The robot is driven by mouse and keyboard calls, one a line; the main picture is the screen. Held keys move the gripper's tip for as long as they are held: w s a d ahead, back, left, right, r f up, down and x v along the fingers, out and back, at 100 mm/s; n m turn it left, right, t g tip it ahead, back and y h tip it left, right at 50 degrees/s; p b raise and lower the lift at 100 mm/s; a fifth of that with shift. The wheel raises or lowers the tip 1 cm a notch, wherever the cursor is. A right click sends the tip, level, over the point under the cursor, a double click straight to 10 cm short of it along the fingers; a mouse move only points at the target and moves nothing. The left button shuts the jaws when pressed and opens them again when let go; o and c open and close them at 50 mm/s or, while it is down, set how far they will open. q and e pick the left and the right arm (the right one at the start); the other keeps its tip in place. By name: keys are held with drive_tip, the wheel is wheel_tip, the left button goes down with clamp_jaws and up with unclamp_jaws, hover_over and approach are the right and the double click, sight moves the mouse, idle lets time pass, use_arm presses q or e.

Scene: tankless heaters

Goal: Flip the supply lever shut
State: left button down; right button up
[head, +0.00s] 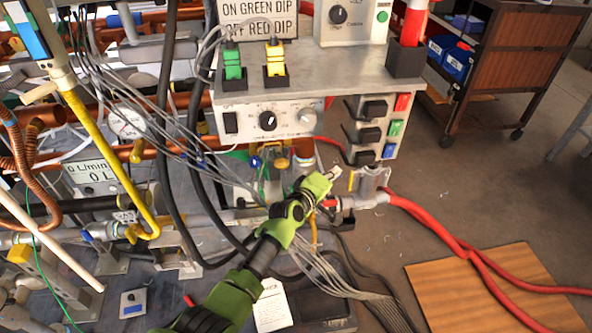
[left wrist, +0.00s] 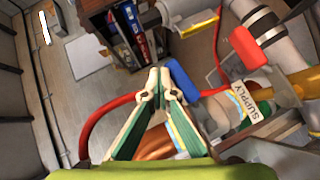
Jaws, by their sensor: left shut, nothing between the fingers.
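In the left wrist view, a white tag reading SUPPLY (left wrist: 243,47) hangs at the pipe fittings, between a blue lever handle (left wrist: 183,80) and a red handle (left wrist: 256,20). I cannot tell for sure which handle the tag belongs to. My left gripper (left wrist: 158,82) is shut and empty, its tips close beside the blue handle's left end. Whether they touch it is unclear. In the head view my left gripper (head: 332,173) reaches in front of the bench, near the pipe fittings below the switch box. It hides part of the fittings. My right gripper is not in view.
A control box (head: 268,120) and a switch panel (head: 375,128) sit just above my gripper. Dark cables and grey wires crowd the left. Open floor lies at right.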

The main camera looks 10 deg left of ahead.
use_arm(q)
drive_tip(key=shift+s, duration=0.15)
idle(0.3)
drive_tip(key=v, duration=1.1)
drive_tip(key=shift+s+a, duration=0.2)
drive_tip(key=shift+s, duration=0.1)
drive_tip(key=shift+r, duration=0.1)
